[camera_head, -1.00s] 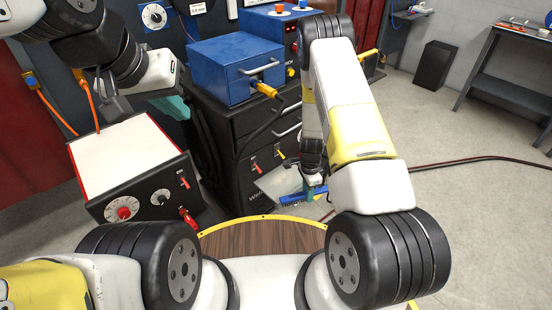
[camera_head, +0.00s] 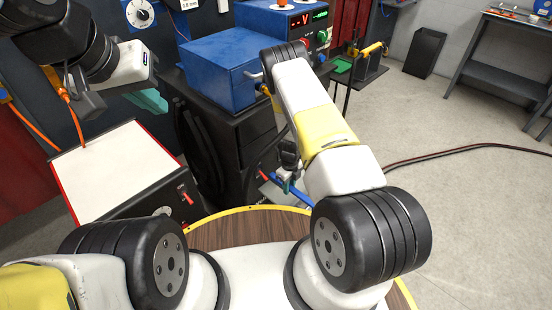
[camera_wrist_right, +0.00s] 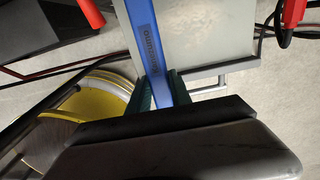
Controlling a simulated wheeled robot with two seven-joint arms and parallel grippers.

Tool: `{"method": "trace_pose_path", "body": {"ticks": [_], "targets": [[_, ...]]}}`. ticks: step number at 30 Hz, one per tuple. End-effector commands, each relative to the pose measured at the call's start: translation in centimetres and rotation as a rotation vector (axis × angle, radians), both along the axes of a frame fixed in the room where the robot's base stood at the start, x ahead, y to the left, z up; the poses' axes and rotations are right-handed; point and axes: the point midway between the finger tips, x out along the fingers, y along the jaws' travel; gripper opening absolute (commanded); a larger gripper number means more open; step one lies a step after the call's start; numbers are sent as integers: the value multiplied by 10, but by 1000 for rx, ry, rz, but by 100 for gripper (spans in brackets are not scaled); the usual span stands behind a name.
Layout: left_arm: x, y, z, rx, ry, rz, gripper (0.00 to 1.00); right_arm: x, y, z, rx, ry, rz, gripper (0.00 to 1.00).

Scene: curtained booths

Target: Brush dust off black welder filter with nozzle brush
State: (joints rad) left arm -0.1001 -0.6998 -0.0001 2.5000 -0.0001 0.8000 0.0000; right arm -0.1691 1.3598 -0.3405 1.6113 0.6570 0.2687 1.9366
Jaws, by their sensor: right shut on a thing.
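My right gripper (camera_head: 288,178) is shut on the blue handle of the nozzle brush (camera_head: 304,194). It hangs low beside the black cabinet. In the right wrist view, the green fingers of the right gripper (camera_wrist_right: 160,90) clamp the blue handle (camera_wrist_right: 142,45); the bristles are not visible. A black cabinet (camera_head: 238,140) under a blue box, likely the welder, stands ahead, with dark curved panels on its left side. I cannot make out a filter or dust. My left gripper (camera_head: 150,101) is at upper left, its teal fingers partly hidden by the wrist, so its opening is unclear.
A white-topped box with red edges (camera_head: 115,168) stands at left. The blue box (camera_head: 208,70) sits on the black cabinet. An orange cable hangs near my left arm.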

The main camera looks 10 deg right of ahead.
Motion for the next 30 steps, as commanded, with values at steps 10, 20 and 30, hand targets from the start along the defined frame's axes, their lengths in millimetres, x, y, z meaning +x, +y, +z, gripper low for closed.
{"method": "trace_pose_path", "body": {"ticks": [10, 20, 30], "targets": [[0, 0, 0, 0, 0, 0, 0, 0, 0, 1, 0, 0, 6, 0], [0, 0, 0, 0, 0, 0, 0, 1, 0, -3, 0, 0, 6, 0], [0, 0, 0, 0, 0, 0, 0, 0, 0, -33, 0, 1, 8, 0]]}}
